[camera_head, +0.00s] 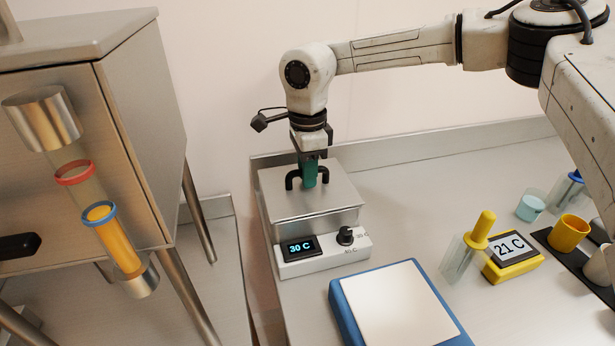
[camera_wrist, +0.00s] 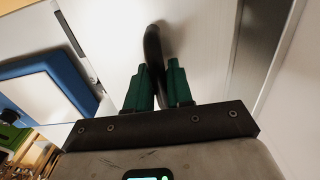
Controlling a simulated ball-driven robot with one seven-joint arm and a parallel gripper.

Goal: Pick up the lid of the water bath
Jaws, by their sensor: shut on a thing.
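The water bath (camera_head: 327,258) stands on the steel bench, its display reading 30 C, with a dial on its front right. Its flat metal lid (camera_head: 325,200) sits on top and carries a black arched handle (camera_head: 291,180). My gripper (camera_head: 309,183) comes straight down from above, its green fingers shut on the middle of the handle. In the wrist view the green fingers (camera_wrist: 162,82) close around the black handle (camera_wrist: 152,42), with the pale lid surface (camera_wrist: 115,35) behind. Whether the lid has any gap to the bath is hard to tell.
A blue device with a white plate (camera_head: 398,305) lies in front of the bath. A yellow 21 C display (camera_head: 513,258), a yellow cup (camera_head: 568,233) and a glass beaker (camera_head: 531,206) stand to the right. A steel hopper cabinet (camera_head: 130,130) with a tube fills the left.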

